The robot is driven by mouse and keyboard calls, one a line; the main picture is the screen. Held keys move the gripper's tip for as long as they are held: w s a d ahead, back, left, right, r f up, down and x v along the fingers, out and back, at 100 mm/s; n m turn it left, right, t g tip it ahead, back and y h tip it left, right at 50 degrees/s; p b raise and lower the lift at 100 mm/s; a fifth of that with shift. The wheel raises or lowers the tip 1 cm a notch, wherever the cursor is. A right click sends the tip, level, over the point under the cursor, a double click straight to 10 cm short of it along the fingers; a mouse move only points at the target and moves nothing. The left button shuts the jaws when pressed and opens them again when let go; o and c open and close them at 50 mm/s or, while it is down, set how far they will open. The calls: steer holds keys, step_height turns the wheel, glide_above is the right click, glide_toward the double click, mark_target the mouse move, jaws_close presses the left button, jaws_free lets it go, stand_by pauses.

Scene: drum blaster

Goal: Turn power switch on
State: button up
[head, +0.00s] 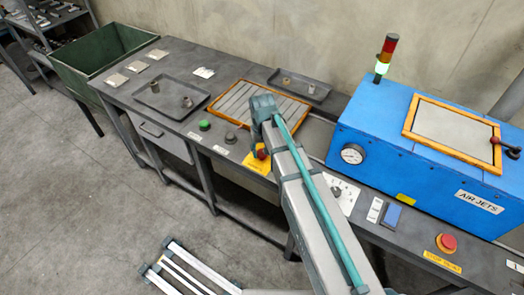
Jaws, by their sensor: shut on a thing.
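The power switch looks like a small red knob (261,153) on a yellow plate (255,165) at the front edge of the workbench. My arm comes up from the bottom of the head view and bends down at the wrist over the switch. My gripper (259,146) is at the red knob and shut on it. The fingertips are mostly hidden by the wrist and arm, and the angle of the knob cannot be made out.
A blue air jets cabinet (400,145) with a gauge stands right of my arm. A red stop button (447,242) is on the front ledge. A green button (205,125) and dark knob (231,137) lie left of the switch. An orange-framed grate (240,100) and grey tray (160,100) are behind.

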mark_target(262, 152)
stand_by(0.3)
steer(key=o, duration=1.1)
steer(key=shift+o, duration=0.2)
steer(key=shift+r, duration=0.15)
step_height(262, 152, up, 12)
